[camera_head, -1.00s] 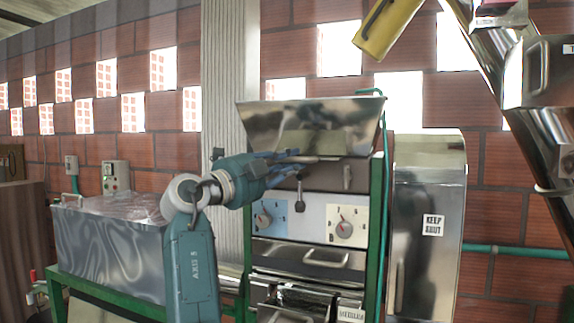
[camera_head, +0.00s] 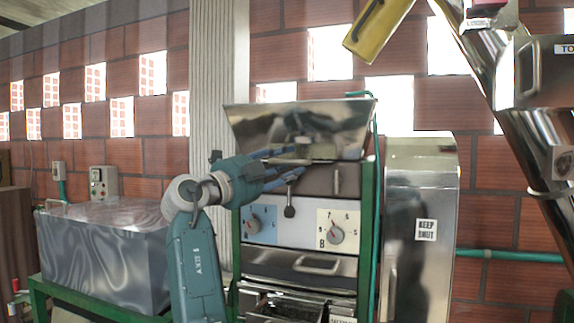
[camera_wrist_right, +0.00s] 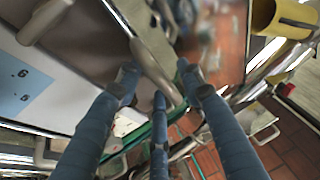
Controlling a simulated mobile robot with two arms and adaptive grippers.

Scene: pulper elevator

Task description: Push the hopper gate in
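The hopper (camera_head: 340,118) is a shiny metal bin on top of a green-framed machine. A grey metal plate with a small handle, apparently the hopper gate (camera_head: 320,182), sits just under it. My right gripper (camera_head: 290,163) is in front of the hopper's lower edge, left of the gate's handle. Its blue fingers are spread. In the right wrist view, the right gripper (camera_wrist_right: 160,75) has a grey metal handle (camera_wrist_right: 152,68) between its fingertips; contact cannot be told. The left gripper is not in view.
A lever knob (camera_head: 290,212) hangs under the gripper, between two dial plates. A metal cabinet marked KEEP SHUT (camera_head: 420,185) stands at the right. A metal tank (camera_head: 100,245) stands at the left, and a sloping metal chute (camera_head: 535,135) at the far right.

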